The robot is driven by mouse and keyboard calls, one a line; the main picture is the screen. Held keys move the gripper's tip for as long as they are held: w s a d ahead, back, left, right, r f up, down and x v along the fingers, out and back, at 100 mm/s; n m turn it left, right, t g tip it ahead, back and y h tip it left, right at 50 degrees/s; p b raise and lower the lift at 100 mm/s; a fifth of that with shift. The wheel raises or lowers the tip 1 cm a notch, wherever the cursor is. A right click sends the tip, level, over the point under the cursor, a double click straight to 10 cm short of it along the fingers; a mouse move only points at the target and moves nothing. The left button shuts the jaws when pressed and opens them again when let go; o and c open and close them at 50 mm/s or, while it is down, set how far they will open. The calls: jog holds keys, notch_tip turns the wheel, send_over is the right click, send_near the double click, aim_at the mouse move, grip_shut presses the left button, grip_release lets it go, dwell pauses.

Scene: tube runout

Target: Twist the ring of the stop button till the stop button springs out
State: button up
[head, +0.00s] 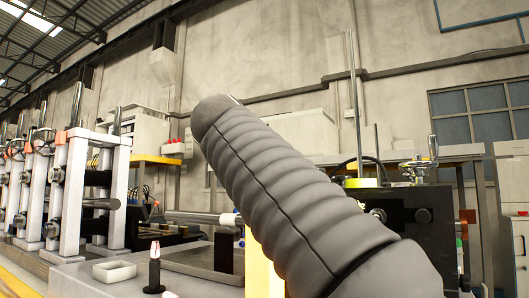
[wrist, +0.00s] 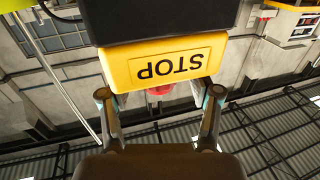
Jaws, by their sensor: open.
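The stop button's yellow housing (wrist: 165,62), marked STOP, shows upside down in the wrist view, joined to a dark body. The red stop button (wrist: 158,91) shows only as a small strip at the housing's lower edge. Its ring cannot be made out. My gripper (wrist: 160,97) is open, with one finger on each side of the red button. Whether the fingers touch anything cannot be told. In the head view, my grey ribbed arm crosses the middle, and neither my fingers nor the stop button can be made out.
In the head view, a machine with white frames (head: 70,185) stands at the left. A small black post (head: 154,270) with a pale and red top stands on the bench (head: 90,285), near a white tray (head: 114,271). A dark machine block (head: 420,225) stands right of my arm.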

jog(key=v, duration=1)
jog(key=shift+s, duration=0.4)
jog(key=shift+s+a, duration=0.1)
